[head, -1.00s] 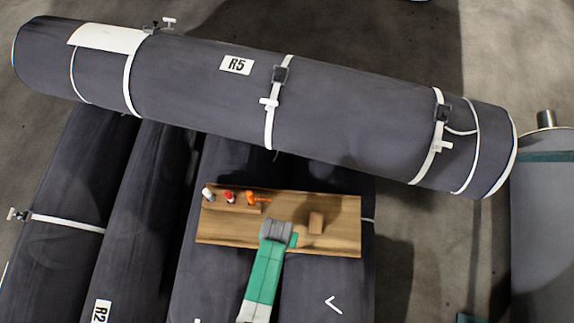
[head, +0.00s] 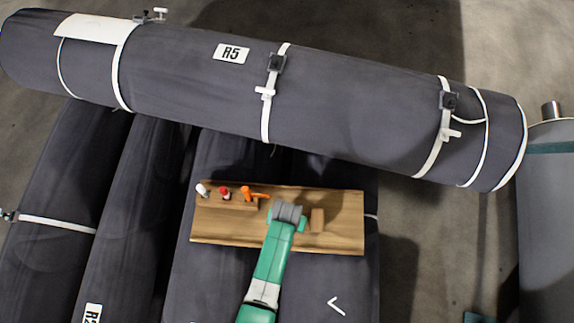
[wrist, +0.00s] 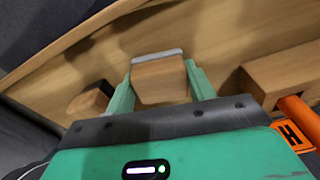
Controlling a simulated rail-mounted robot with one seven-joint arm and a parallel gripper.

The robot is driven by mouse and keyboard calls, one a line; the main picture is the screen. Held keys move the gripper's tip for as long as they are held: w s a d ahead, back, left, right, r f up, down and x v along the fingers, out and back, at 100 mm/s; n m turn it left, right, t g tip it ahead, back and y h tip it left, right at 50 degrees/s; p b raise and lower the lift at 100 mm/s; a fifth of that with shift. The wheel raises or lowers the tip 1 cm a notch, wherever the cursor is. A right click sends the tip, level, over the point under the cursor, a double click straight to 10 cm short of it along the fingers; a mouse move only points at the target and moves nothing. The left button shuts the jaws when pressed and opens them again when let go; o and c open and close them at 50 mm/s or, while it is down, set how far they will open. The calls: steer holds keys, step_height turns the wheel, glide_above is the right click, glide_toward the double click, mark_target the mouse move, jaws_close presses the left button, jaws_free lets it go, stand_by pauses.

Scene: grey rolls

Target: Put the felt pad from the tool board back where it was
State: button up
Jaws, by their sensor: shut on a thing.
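The tool board (head: 345,238) is a wooden board lying across the dark rolls in the head view. My gripper (wrist: 161,80) is shut on a small wooden block with a pale grey layer along its far edge, which looks like the felt pad (wrist: 160,84). One green finger is on each side of it. The board's wood shows behind it in the wrist view; I cannot tell whether the pad touches the board. In the head view my wrist hides the pad and the fingertips.
A second wooden block with a dark face (wrist: 90,97) stands beside the gripper; it also shows in the head view (head: 317,220). A wooden rack (head: 225,202) holds white, red and orange tools on the other side. A large roll marked R5 (head: 340,105) lies behind the board.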

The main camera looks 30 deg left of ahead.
steer(key=o, duration=1.2)
steer(key=shift+s+f, duration=0.1)
steer(key=r+p, duration=0.2)
steer(key=r, duration=0.2)
steer(key=r+p, duration=0.3)
steer(key=r, duration=0.1)
steer(key=s+r+p, duration=0.1)
steer(key=r+p, duration=0.1)
steer(key=r, duration=0.2)
steer(key=shift+d+r+p, duration=0.15)
steer(key=shift+d+p, duration=0.1)
steer(key=shift+p, duration=0.05)
